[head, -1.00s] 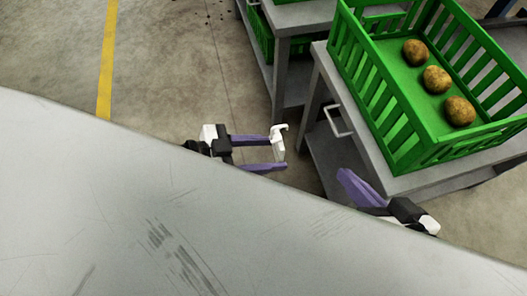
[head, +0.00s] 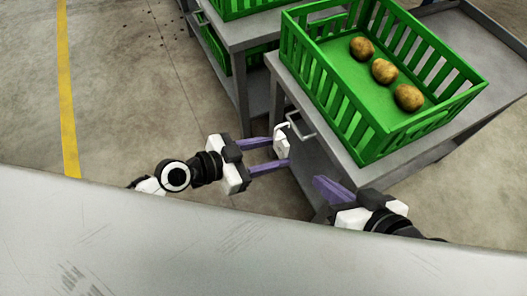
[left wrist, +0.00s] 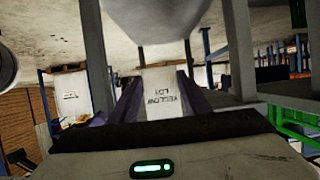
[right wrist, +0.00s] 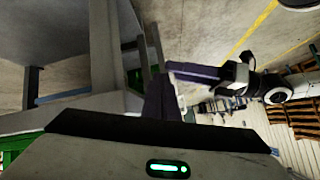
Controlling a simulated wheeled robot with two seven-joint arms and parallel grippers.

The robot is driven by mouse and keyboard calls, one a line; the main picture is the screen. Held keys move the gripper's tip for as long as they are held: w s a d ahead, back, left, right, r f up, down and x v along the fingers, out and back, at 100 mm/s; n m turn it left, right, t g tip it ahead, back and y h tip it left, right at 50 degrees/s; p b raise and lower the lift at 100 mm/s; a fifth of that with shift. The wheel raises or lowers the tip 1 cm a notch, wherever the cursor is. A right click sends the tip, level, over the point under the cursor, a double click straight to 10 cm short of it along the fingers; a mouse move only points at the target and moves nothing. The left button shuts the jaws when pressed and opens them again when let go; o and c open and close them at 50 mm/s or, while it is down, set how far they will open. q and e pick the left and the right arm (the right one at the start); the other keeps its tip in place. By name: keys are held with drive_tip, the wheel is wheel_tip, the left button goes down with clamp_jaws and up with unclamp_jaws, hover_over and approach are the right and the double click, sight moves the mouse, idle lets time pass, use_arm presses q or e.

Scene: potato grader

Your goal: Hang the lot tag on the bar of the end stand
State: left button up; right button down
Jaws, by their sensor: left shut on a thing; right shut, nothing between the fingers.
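The lot tag, white with a hooked top, is in my left gripper (head: 286,152). Its upper part (head: 283,146) shows between the fingers in the head view. In the left wrist view the tag (left wrist: 163,92) carries dark lettering and sits between both fingers. The grey bar (head: 302,130) sticks out from the near side of the stand (head: 362,178), close to the right of the tag. I cannot tell whether the hook touches the bar. My right gripper (head: 330,190) is shut and empty, below and right of the bar; its fingers also show in the right wrist view (right wrist: 160,105).
A green slatted crate (head: 375,140) with three potatoes (head: 383,71) stands on the stand. Another grey stand (head: 246,38) with green crates is behind it, to the left. Open floor with a yellow line (head: 66,100) lies at left. A pale surface fills the bottom.

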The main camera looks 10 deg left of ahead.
use_arm(q)
drive_tip(key=shift+w+d+p, duration=0.35)
drive_tip(key=shift+w+d, duration=0.15)
drive_tip(key=shift+d, duration=0.2)
drive_tip(key=shift+w+d+p, duration=0.3)
drive_tip(key=shift+w+d, duration=0.2)
drive_tip(key=shift+d, duration=0.2)
drive_tip(key=shift+f+b, duration=0.6)
drive_tip(key=shift+b, duration=0.15)
drive_tip(key=shift+f, duration=0.15)
drive_tip(key=o, duration=1.1)
use_arm(e)
drive_tip(key=shift+a, duration=0.1)
use_arm(q)
drive_tip(key=shift+a, duration=0.1)
